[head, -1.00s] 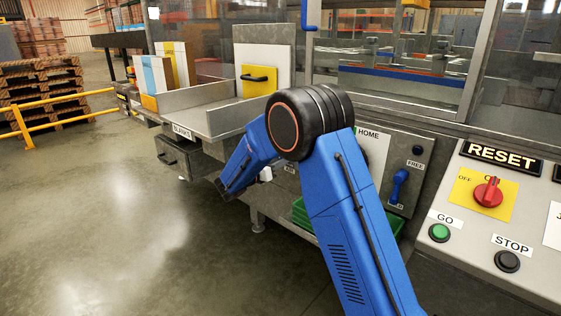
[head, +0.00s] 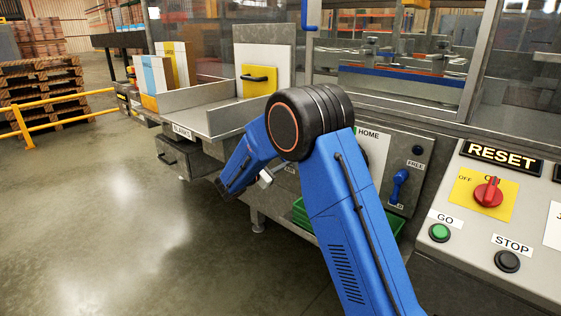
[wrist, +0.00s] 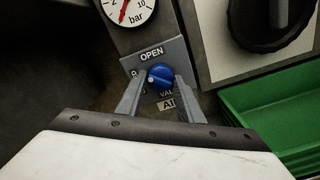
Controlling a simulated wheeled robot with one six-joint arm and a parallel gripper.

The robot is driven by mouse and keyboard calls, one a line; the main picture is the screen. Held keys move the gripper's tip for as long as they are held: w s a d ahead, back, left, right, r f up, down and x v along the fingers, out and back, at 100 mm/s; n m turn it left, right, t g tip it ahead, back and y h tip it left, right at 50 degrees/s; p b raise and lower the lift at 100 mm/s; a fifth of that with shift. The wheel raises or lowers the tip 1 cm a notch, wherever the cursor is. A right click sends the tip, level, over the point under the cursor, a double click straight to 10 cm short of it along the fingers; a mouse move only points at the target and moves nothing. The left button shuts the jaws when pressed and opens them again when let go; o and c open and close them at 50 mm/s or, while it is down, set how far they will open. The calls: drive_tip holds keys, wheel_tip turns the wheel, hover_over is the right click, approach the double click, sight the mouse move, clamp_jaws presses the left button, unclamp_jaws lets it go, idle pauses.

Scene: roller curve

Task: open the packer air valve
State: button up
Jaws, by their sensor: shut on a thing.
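The air valve's blue round knob (wrist: 160,77) shows in the wrist view, on a grey plate with an OPEN label (wrist: 151,53) above it and a partly hidden AIR label below. A pale mark on the knob points to its left side. My gripper (wrist: 160,85) has one grey finger on each side of the knob and is shut on it. In the head view my blue arm hides the knob and most of the gripper; a small part of the gripper (head: 265,178) shows beside the AIR label.
A pressure gauge (wrist: 127,8) marked bar sits above the valve. A black dial (wrist: 275,20) and green trays (wrist: 270,125) are to the right. In the head view the control panel with a red RESET-side switch (head: 488,192) stands at right. Floor at left is clear.

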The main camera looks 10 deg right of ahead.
drive_tip(key=m, duration=0.9)
drive_tip(key=shift+m, duration=0.4)
idle(0.4)
drive_tip(key=o, duration=1.1)
drive_tip(key=shift+c, duration=0.2)
drive_tip(key=v, duration=1.7)
drive_tip(key=shift+s+a, duration=0.15)
drive_tip(key=shift+a, duration=0.05)
